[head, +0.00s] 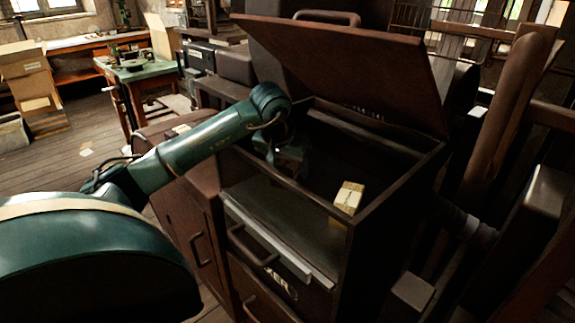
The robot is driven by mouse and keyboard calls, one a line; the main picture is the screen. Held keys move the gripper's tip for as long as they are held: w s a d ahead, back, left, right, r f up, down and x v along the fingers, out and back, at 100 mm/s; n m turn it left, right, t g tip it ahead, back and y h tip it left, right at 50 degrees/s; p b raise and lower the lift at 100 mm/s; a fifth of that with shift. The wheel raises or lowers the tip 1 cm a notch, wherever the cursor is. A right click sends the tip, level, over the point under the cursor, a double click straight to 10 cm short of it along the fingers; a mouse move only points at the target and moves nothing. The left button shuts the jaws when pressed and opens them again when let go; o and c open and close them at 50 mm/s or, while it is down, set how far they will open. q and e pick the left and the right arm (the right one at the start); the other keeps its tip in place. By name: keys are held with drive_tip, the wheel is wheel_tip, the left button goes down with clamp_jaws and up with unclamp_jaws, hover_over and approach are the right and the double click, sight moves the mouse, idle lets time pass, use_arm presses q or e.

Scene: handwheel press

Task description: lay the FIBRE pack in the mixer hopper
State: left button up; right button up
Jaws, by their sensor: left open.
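The mixer hopper (432,160) is a dark brown open box with its lid (345,60) raised. A small cream-coloured pack (348,197) shows inside it, near the front right corner; its print is too small to read, so I cannot confirm that it is the FIBRE pack. What it rests on is hard to make out in the dark. My left gripper (287,160) is at the hopper's left side, over the opening. It is open and apart from the pack, to its left. My right gripper is not in view.
The hopper's front has a sloping panel, a pale ledge and a handle (250,245). Brown posts and pipes (510,90) crowd the right side. A green-topped table (140,70) and cardboard boxes (30,80) stand back left, with open floor between.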

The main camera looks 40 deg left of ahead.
use_arm(q)
drive_tip(key=shift+r, duration=0.3)
drive_tip(key=v, duration=1)
drive_tip(key=shift+s+r, duration=0.1)
drive_tip(key=shift+r, duration=0.25)
drive_tip(key=shift+s+d+r, duration=0.1)
drive_tip(key=shift+s+r, duration=0.15)
drive_tip(key=shift+r, duration=0.2)
